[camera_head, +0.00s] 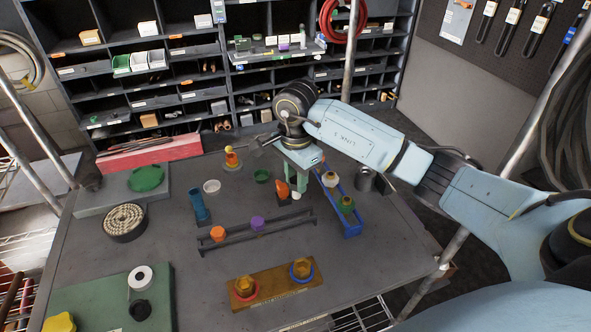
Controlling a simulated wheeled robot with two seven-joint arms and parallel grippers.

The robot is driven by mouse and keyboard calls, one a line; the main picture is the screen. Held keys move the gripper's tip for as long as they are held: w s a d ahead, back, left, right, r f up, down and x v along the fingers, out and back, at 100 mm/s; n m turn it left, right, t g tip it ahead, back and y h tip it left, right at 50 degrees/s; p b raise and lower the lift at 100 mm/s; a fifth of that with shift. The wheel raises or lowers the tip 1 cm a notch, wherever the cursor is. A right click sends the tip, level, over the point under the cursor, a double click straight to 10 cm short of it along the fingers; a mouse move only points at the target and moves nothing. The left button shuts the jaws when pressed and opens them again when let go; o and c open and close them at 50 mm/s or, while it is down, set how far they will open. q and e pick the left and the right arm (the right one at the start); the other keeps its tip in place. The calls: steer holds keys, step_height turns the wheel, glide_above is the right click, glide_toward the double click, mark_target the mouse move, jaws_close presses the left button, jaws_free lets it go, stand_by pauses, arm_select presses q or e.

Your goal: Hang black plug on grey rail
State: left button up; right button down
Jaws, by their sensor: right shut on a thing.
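My right gripper (301,182) points down over the table behind the rail's right end. It is shut on a small dark piece, which looks like the black plug (296,196) and is largely hidden by the fingers. The grey rail (284,224) is a pair of dark parallel bars across the middle of the table. An orange plug (218,234) and a purple plug (257,223) sit on it at the left and middle. The stretch of rail right of the purple plug is bare. My left gripper is out of view.
An orange object (282,190) stands close left of the gripper. A wooden block (274,290) with two amber pieces lies in front. A blue cup (198,208) stands behind the rail's left end. Pigeonhole shelves (190,75) rise behind.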

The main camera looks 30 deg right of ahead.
mark_target(295, 198)
stand_by(0.3)
steer(key=shift+f+b, duration=0.1)
steer(key=shift+b, duration=0.2)
step_height(295, 198, down, 6)
steer(key=b, duration=0.4)
steer(key=shift+b, duration=0.35)
steer(key=shift+r, duration=0.2)
steer(key=shift+a+b, duration=0.1)
steer(key=shift+b, duration=0.2)
steer(key=shift+f, duration=0.2)
stand_by(0.5)
steer(key=shift+f+b, duration=2.1)
steer(key=shift+f, duration=0.3)
steer(key=c, duration=1)
jaws_free()
